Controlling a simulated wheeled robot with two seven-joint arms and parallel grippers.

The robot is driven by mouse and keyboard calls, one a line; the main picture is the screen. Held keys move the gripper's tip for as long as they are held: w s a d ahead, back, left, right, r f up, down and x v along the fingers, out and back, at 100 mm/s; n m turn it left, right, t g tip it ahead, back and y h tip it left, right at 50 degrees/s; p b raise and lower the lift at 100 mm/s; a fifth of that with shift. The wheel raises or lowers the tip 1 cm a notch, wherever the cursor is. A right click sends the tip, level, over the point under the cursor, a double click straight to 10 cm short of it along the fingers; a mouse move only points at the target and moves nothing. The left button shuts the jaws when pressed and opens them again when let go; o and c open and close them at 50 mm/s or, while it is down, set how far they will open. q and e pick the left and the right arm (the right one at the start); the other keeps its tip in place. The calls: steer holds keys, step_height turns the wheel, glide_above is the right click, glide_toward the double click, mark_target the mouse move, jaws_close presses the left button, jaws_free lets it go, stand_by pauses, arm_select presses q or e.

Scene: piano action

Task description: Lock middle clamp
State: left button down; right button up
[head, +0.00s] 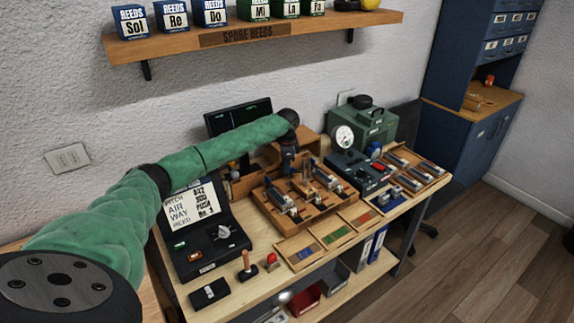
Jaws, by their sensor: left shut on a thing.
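The wooden fixture (312,208) lies on the workbench and carries several small metal clamps. One metal clamp (283,203) is at its left side and another (328,180) is at its right side. The middle of the fixture is partly hidden by my left gripper (291,172), which points down over its back middle. It is shut on a small part there, most likely the middle clamp's handle. The part is too small to make out, and I cannot tell how far the clamp is closed. My right gripper is not in view.
A black open case (207,235) with a note stands left of the fixture. A green gauge box (362,128) and a dark control box (352,170) stand behind right. Divided trays (325,237) lie in front. A reed shelf (330,31) hangs above.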

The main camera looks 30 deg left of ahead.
arm_select(q)
steer(key=shift+w+m, duration=0.15)
steer(key=shift+m, duration=0.75)
steer(key=m, duration=0.3)
steer(key=shift+w+m, duration=0.25)
steer(key=shift+m, duration=0.15)
steer(key=shift+w+m, duration=0.1)
steer(key=shift+m, duration=1.2)
steer(key=shift+w+m, duration=0.2)
steer(key=shift+m, duration=0.9)
steer(key=shift+w+m, duration=0.1)
steer(key=shift+m, duration=0.8)
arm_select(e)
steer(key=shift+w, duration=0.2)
arm_select(q)
steer(key=shift+f, duration=0.1)
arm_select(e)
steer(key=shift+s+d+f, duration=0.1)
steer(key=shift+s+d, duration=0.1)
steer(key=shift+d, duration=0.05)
